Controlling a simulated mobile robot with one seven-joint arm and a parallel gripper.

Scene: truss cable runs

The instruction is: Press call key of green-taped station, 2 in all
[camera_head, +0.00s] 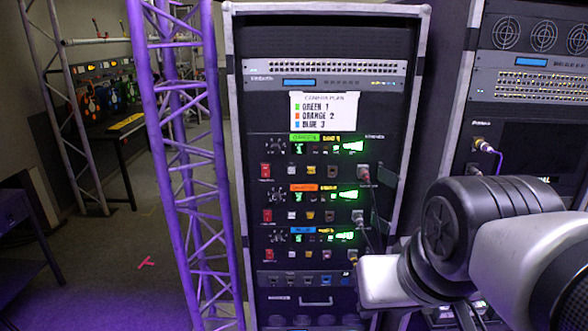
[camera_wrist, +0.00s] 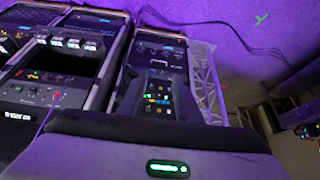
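The green-taped station (camera_head: 318,160) is the top of three similar units in the rack, below the white plan card (camera_head: 324,110). Green tape (camera_head: 304,138) lies along its upper edge. It has a dark knob at left, lit green displays, a red switch (camera_head: 265,170) and a row of small keys (camera_head: 309,170). Which key is the call key is too small to read. My arm reaches in from the right, apart from this station in the picture. The wrist view shows the racks at a tilt, with a dark body bearing a green light along the bottom.
The orange-taped unit (camera_head: 304,188) and the blue-taped unit (camera_head: 303,231) sit below. Cables hang at the units' right side. A truss column (camera_head: 180,150) stands left of the rack and another rack (camera_head: 525,90) stands right. Open floor (camera_head: 130,250) lies at left.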

